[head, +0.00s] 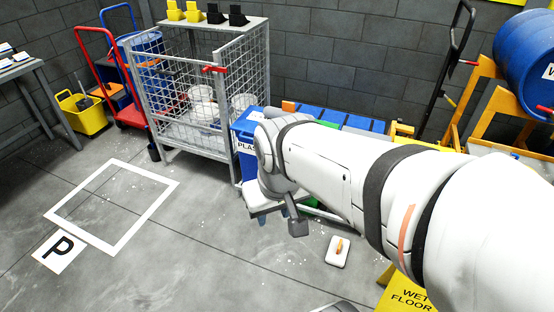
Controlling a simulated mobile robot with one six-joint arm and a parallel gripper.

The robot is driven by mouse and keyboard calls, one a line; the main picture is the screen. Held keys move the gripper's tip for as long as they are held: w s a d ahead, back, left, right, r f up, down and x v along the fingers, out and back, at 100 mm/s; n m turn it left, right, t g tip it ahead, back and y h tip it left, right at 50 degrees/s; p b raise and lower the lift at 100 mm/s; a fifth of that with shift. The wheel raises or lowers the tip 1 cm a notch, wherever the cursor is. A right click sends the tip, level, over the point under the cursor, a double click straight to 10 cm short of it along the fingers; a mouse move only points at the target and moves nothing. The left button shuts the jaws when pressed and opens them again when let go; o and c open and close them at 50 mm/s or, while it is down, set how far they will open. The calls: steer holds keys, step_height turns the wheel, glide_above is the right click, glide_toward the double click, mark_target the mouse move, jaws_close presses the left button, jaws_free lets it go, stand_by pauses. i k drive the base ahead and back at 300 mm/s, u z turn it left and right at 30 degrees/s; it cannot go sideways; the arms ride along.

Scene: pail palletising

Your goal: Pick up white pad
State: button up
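The white pad (338,252) lies flat on the grey floor at the lower middle of the head view. It is a rounded white block with a small orange piece on top. My arm reaches in from the right above it. My gripper (296,220) hangs from the arm's end, up and to the left of the pad and apart from it. Only a dark part of the gripper shows clearly, so I cannot tell whether it is open or shut.
Blue bins (243,125) are partly hidden behind my arm. A yellow wet-floor sign (405,293) stands near the pad at lower right. The floor to the left, with a white painted square (158,209), is clear.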

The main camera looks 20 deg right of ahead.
mark_target(337, 254)
steer(key=i, duration=1.05)
steer(key=z, duration=1.7)
steer(key=i, duration=0.5)
steer(key=u, duration=0.1)
